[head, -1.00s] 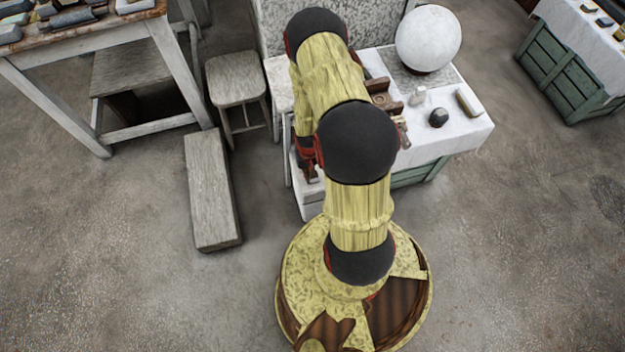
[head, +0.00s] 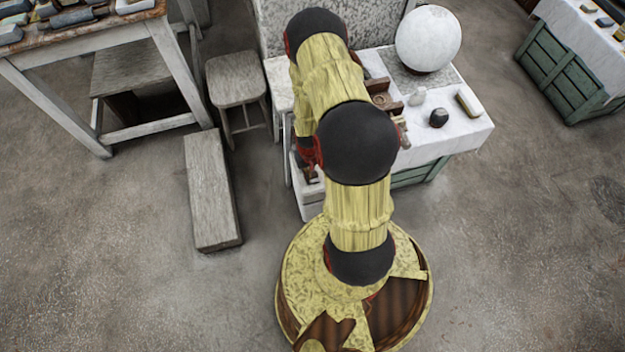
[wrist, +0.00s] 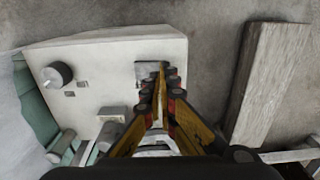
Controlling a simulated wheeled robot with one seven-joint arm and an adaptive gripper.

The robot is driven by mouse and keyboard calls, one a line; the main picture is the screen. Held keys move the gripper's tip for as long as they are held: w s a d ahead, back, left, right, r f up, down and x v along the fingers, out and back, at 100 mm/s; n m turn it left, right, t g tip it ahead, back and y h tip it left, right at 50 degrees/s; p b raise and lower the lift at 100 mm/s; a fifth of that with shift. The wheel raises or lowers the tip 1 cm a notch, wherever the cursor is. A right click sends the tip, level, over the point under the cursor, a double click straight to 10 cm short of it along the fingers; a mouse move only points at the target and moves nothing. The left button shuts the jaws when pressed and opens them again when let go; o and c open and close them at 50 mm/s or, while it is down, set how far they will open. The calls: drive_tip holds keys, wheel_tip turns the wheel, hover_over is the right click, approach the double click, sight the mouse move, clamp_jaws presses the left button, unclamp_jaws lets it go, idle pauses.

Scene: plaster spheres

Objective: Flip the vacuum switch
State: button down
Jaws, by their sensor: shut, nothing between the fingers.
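A pale box-like panel (wrist: 100,62) fills the left and middle of the wrist view. A small grey plate (wrist: 145,72), possibly the vacuum switch, sits near its right end. My gripper (wrist: 163,72) is shut and empty, with its tips over or beside this plate. I cannot tell whether they touch it. The fingers hide part of the plate, and the switch's position cannot be read. In the head view my gripper (head: 313,176) shows small beside the table's left end, partly hidden by my arm.
A round dark knob (wrist: 57,74) and small square marks are on the panel's left. A long wooden block (head: 211,190) lies on the floor, left of my arm. A stool (head: 237,78) stands behind it. A white sphere (head: 428,38) sits on the cloth-covered table (head: 455,130).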

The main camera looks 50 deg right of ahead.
drive_tip(key=shift+f+b, duration=0.75)
drive_tip(key=shift+f, duration=0.4)
idle(0.6)
drive_tip(key=shift+r, duration=0.1)
drive_tip(key=shift+r+p, duration=2.7)
drive_tip(key=shift+r, duration=0.8)
drive_tip(key=s+a+r+g+y, duration=0.1)
drive_tip(key=s+a+g, duration=0.1)
drive_tip(key=s+a, duration=0.3)
drive_tip(key=w+a+r+n, duration=0.1)
drive_tip(key=a+r, duration=0.2)
drive_tip(key=r, duration=1.2)
drive_tip(key=a+r+n, duration=0.1)
drive_tip(key=a+r, duration=0.1)
drive_tip(key=r, duration=1.2)
drive_tip(key=s+a+r+n+t, duration=0.1)
drive_tip(key=a+r, duration=0.3)
drive_tip(key=r, duration=0.4)
drive_tip(key=s+a+r+n+t, duration=0.1)
drive_tip(key=a+r+t, duration=0.3)
drive_tip(key=r, duration=0.5)
drive_tip(key=s+a+r+n+t+h, duration=0.1)
drive_tip(key=a+r, duration=0.3)
drive_tip(key=r, duration=0.5)
drive_tip(key=shift+s+a+n+t, duration=0.25)
drive_tip(key=shift+a+n+t, duration=0.1)
drive_tip(key=shift+n+t, duration=0.4)
